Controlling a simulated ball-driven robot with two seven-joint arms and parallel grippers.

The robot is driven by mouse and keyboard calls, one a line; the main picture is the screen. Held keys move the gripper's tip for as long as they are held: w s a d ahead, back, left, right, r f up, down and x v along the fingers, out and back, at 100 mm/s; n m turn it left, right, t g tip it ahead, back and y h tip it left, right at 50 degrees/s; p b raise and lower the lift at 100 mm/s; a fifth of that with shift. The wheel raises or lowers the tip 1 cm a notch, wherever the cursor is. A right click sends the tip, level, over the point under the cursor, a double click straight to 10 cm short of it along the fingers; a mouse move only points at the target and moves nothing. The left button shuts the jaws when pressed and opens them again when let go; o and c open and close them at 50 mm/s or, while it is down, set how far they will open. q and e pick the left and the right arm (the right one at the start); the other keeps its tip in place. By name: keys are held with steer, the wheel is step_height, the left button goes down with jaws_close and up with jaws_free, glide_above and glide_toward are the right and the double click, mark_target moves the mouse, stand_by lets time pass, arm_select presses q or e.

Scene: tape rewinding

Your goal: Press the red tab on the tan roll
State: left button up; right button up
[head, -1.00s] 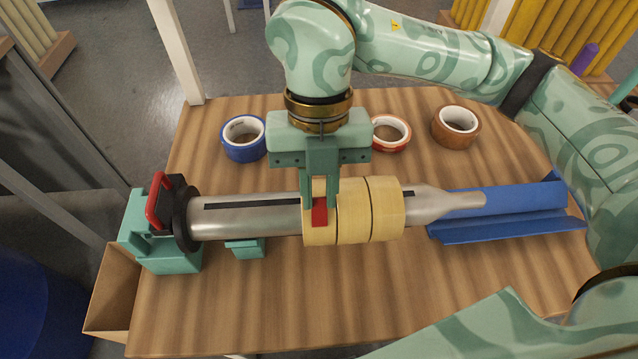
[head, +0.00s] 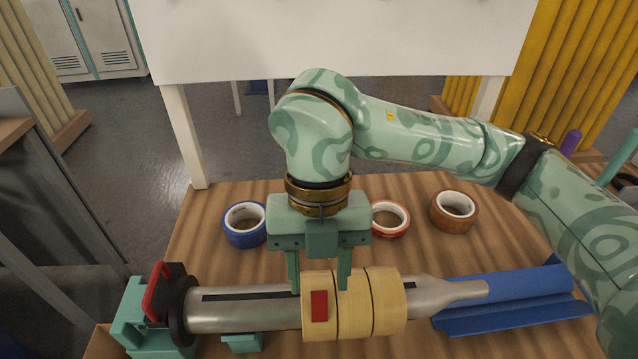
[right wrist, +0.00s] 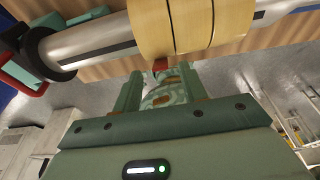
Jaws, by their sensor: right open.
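Three tan rolls (head: 353,318) sit side by side on a metal spindle (head: 250,309). The red tab (head: 319,306) is on the face of the leftmost roll. My right gripper (head: 319,287) is open and empty, its two fingers pointing down just above and behind that roll, spread to either side of the tab. In the right wrist view the red tab (right wrist: 160,65) shows at the roll's edge, beyond and between the open fingers (right wrist: 158,93). Contact between fingers and roll cannot be told. My left gripper is not in view.
A red handle (head: 154,291) and black flange (head: 180,308) are at the spindle's left end. A blue trough (head: 505,300) lies under its right tip. Blue (head: 245,236), red (head: 389,232) and brown (head: 455,225) tape rolls stand behind on the wooden table (head: 215,270).

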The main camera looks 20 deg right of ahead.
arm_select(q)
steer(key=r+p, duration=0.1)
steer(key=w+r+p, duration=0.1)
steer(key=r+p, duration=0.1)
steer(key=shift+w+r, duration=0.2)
arm_select(e)
steer(key=v, duration=1.4)
steer(key=shift+r, duration=0.15)
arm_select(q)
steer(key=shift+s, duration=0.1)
